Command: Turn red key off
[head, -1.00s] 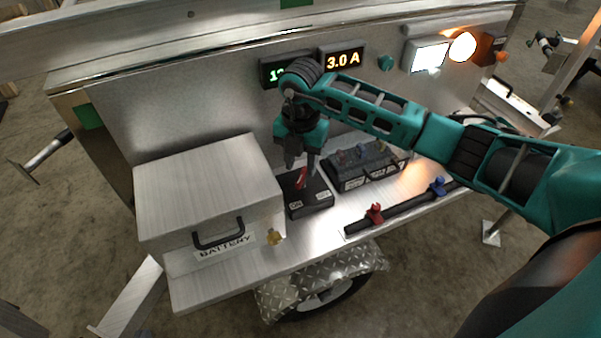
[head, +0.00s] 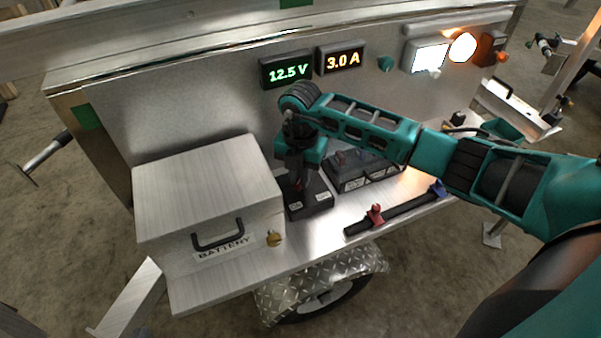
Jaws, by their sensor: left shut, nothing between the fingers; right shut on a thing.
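My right gripper (head: 297,176) points down over the black switch box (head: 318,202) on the trailer's shelf, right of the battery box. It is shut on the red key, which the fingers now hide almost completely, so its angle cannot be read. The switch box carries small white labels in front of and beside the key; the label on the left reads ON, the right one is too small to read surely. The green voltage display (head: 287,69) reads 12.5 V and the orange current display (head: 341,60) reads 3.0 A. My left gripper is not in view.
The metal battery box (head: 205,190) stands close on the left. A black terminal block (head: 347,180) sits close on the right, partly under my forearm. A black bar with a red clip (head: 375,214) and a blue clip (head: 437,188) lies along the front. A white lamp (head: 462,47) glows.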

